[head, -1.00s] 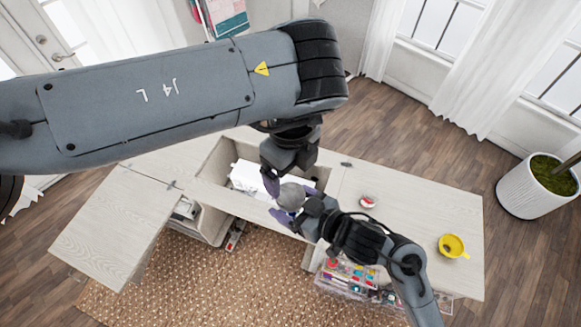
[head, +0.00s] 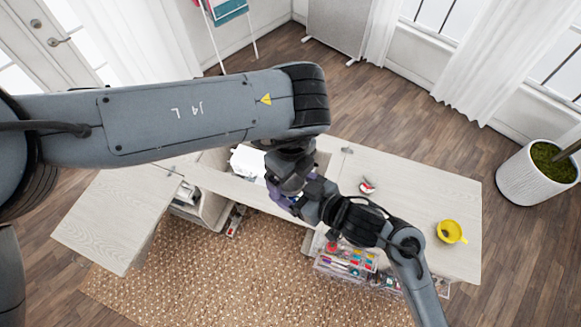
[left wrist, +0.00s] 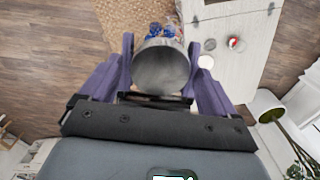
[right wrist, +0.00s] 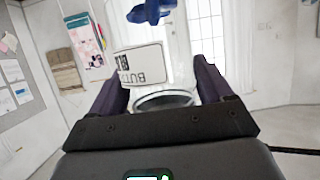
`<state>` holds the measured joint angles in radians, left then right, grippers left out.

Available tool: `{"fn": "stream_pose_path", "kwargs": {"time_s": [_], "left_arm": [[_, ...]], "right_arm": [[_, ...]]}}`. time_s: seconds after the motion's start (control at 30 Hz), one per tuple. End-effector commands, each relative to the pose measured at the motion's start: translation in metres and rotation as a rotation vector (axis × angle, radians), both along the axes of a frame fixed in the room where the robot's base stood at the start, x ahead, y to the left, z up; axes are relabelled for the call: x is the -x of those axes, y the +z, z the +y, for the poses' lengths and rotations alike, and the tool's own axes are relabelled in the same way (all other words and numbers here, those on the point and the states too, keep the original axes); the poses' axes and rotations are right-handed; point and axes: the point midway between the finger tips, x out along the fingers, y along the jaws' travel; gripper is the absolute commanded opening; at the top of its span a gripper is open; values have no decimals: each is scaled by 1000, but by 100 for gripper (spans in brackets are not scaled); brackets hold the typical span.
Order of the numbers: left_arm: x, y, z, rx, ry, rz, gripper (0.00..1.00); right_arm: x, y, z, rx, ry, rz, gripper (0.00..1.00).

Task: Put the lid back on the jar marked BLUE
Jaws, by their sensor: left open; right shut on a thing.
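In the right wrist view a clear glass jar (right wrist: 182,66) with a white label (right wrist: 140,66) is between the fingers of my right gripper (right wrist: 160,75), which is shut on it. The label's letters are upside down and read BUT; the word BLUE is not legible. Blue pieces (right wrist: 150,11) show at its far end. In the left wrist view a grey metal lid (left wrist: 161,68) lies between the fingers of my left gripper (left wrist: 160,45), which is open around it. Blue pieces show just beyond the lid. In the head view the grippers meet above the cabinet and hide jar and lid.
The pale cabinet top (head: 415,215) holds a small red-and-white dish (head: 367,186) and a yellow cup (head: 450,231). An open compartment with a white machine (head: 247,163) lies under my left gripper. Clear drawers of supplies (head: 345,262) stand in front.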

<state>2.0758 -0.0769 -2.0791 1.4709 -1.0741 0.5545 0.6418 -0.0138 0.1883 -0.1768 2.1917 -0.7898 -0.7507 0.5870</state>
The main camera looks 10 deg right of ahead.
Motion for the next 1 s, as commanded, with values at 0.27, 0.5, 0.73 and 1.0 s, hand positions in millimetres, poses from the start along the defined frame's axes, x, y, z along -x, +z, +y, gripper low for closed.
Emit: {"fn": "stream_pose_path", "kwargs": {"time_s": [0.27, 0.5, 0.73, 1.0], "left_arm": [[0, -1, 0, 0, 0, 0, 89], [0, 0, 0, 0, 0, 0, 52], [0, 0, 0, 0, -19, 0, 32], [0, -1, 1, 0, -391, 2, 32]], "right_arm": [[0, 1, 0, -1, 0, -1, 0], [0, 1, 0, -1, 0, -1, 0], [0, 1, 0, -1, 0, -1, 0], [0, 0, 0, 0, -1, -1, 0]]}}
